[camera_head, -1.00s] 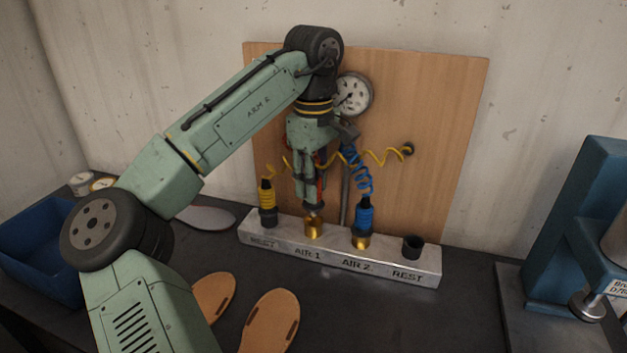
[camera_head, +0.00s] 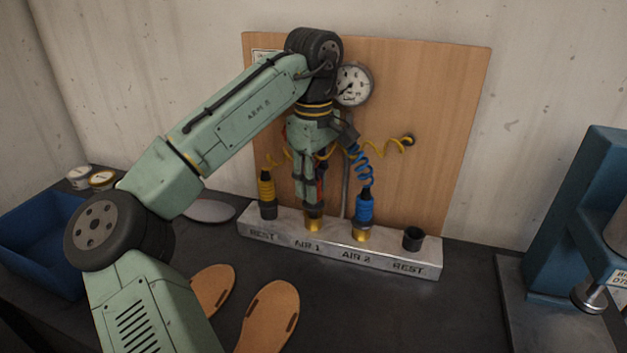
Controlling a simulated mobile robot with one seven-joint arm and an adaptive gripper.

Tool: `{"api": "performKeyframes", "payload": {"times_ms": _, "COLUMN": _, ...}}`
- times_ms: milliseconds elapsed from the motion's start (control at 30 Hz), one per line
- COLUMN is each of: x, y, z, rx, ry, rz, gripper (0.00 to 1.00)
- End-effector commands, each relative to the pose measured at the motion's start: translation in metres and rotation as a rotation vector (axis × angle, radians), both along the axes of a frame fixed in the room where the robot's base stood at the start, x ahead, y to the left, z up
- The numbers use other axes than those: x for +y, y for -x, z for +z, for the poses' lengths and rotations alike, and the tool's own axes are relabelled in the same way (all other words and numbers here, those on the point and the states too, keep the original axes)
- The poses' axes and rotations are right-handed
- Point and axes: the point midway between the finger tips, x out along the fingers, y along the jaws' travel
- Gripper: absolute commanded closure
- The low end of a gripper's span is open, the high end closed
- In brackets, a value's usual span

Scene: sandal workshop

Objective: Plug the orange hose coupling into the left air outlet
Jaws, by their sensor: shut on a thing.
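My gripper (camera_head: 311,196) points down over the left air outlet, a brass socket (camera_head: 314,223) marked AIR 1. It is shut on the orange hose coupling (camera_head: 321,186), which is mostly hidden by the fingers; only a thin red-orange strip shows. The coupling's dark lower end meets the top of the brass outlet, roughly upright and in line. How deep it sits in the outlet cannot be told from here.
A blue coupling (camera_head: 365,209) with a coiled hose stands on the AIR 2 outlet, close on the right. A yellow coupling (camera_head: 267,194) stands in the left REST holder. The right REST holder (camera_head: 413,239) is empty. A gauge (camera_head: 353,86) hangs behind my wrist.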

Motion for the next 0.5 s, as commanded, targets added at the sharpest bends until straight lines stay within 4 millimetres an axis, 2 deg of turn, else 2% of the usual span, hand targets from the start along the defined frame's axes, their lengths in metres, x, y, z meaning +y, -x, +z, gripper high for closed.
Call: {"api": "performKeyframes", "payload": {"times_ms": 500, "x": 0.0000, "y": 0.0000, "z": -0.0110, "rx": 0.001, "ry": 0.001, "rz": 0.000, "gripper": 0.94}}
